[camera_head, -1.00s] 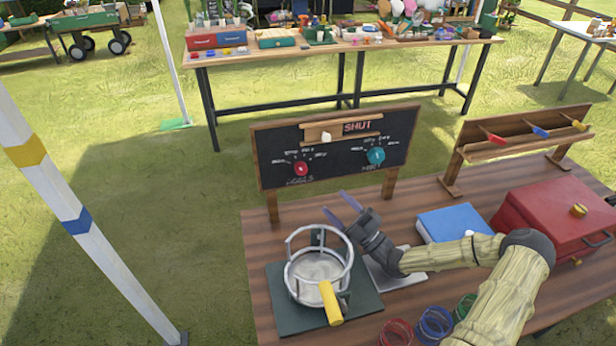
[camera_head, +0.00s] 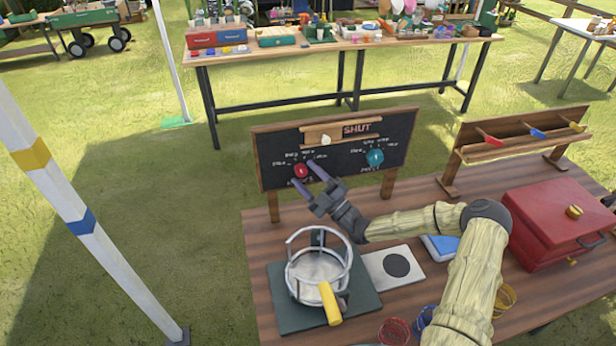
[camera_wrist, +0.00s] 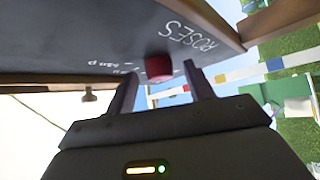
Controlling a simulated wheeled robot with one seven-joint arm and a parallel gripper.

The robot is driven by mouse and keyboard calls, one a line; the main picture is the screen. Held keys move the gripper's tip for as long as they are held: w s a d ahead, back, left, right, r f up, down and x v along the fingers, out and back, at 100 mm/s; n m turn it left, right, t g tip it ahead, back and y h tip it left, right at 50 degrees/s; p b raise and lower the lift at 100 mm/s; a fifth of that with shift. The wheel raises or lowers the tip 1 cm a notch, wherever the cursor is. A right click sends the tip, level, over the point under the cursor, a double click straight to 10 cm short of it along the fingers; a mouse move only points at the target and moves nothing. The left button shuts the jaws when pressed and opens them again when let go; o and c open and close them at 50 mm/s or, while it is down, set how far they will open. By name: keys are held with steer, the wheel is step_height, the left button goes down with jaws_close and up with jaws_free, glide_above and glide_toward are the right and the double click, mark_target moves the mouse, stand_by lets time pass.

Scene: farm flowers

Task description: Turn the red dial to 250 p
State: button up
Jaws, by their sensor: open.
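The red dial (camera_head: 301,171) is on the lower left of the upright blackboard (camera_head: 335,165), with white price marks around it. In the wrist view the red dial (camera_wrist: 158,67) sticks out from the board, beyond and between my fingertips. The lettering "ROSES" shows beside it there. My gripper (camera_head: 308,176) is open and its two purple fingers point at the board, close to the dial. It also shows in the wrist view (camera_wrist: 158,78). I cannot tell whether the fingers touch the dial. The marks are too small to read which price the dial points at.
A teal dial (camera_head: 375,157) is on the board's right. A wooden slider with a white knob (camera_head: 326,139) sits above, beside "SHUT". A round wire-framed holder with a yellow handle (camera_head: 330,303) stands below my gripper. A red box (camera_head: 560,225) is at right.

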steer(key=c, duration=1)
steer(key=shift+o, duration=0.2)
